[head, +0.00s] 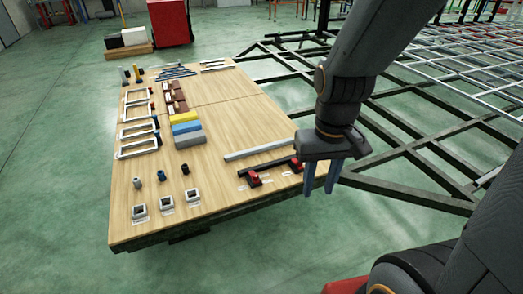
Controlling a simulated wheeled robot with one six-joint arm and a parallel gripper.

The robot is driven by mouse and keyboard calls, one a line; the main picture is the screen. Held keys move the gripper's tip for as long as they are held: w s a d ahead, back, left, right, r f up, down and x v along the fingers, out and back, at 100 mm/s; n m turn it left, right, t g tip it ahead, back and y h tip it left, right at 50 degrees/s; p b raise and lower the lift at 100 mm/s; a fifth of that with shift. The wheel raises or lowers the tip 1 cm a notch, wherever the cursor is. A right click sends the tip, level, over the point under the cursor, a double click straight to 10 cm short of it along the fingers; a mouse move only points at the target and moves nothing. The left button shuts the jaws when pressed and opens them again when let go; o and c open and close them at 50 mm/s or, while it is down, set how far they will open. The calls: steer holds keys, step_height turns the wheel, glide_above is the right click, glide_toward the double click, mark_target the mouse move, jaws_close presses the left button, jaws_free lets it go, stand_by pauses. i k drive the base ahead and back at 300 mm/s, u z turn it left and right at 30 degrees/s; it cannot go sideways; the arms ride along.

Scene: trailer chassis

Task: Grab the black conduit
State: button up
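The black conduit (264,167) looks like a thin dark bar lying flat on the wooden table (222,210), near its right edge. A light grey bar (258,150) lies beside it, a little farther back. My gripper (319,193) hangs at the table's right edge, to the right of the black bar and apart from it. Its two blue fingers point down and are spread apart, with nothing seen between them. The bar's right end is close to the gripper in the picture, and I cannot tell its exact height above the table.
Yellow, blue and grey blocks (188,134), white frames (138,129) and small square pieces (166,210) occupy the left half. A dark chassis frame (410,140) stands right of the table.

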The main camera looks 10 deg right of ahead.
mark_target(285, 160)
steer(key=i, duration=1.3)
steer(key=u, duration=0.45)
